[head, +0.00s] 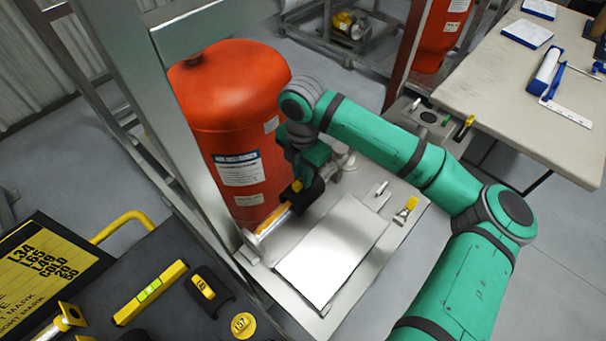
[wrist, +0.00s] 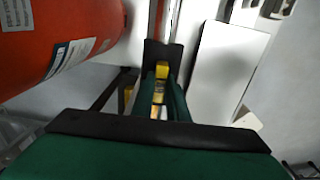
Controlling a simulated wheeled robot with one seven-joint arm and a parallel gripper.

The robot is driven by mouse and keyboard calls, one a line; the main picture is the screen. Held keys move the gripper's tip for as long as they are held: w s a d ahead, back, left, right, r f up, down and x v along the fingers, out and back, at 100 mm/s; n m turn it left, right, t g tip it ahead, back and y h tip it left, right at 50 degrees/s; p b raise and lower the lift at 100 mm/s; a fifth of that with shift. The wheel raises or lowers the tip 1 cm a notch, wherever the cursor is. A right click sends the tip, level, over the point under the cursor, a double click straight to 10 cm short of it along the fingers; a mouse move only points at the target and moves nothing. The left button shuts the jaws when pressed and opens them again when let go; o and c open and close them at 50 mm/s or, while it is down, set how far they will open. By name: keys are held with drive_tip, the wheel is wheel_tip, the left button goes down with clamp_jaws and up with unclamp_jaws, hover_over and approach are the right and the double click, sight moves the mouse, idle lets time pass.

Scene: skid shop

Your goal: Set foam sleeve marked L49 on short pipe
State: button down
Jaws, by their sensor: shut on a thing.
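My gripper (head: 302,178) is low beside the large red tank and shut on a dark thing with a yellow mark, which looks like the foam sleeve (head: 314,190). Its marking is too small to read. In the wrist view a yellow strip (wrist: 160,84) shows between the dark finger pads. A short silvery pipe (head: 266,229) with an orange-yellow patch lies just below and left of the gripper. The sleeve is close to the pipe's upper end; I cannot tell whether they touch or the sleeve is around it.
The red tank (head: 225,130) and a grey frame post (head: 135,90) stand close on the left. A white sheet (head: 330,250) lies on the skid. A dark tray (head: 165,310) holds a level and another black, yellow-labelled piece (head: 208,289). A workbench (head: 520,90) stands at right.

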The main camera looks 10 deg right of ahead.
drive_tip(key=shift+w+f, duration=0.1)
drive_tip(key=shift+f, duration=0.55)
drive_tip(key=shift+a, duration=0.1)
drive_tip(key=shift+s+f, duration=0.1)
drive_tip(key=shift+s, duration=0.1)
drive_tip(key=shift+f, duration=0.15)
idle(0.3)
drive_tip(key=c, duration=1.7)
unclamp_jaws()
drive_tip(key=shift+c, duration=0.5)
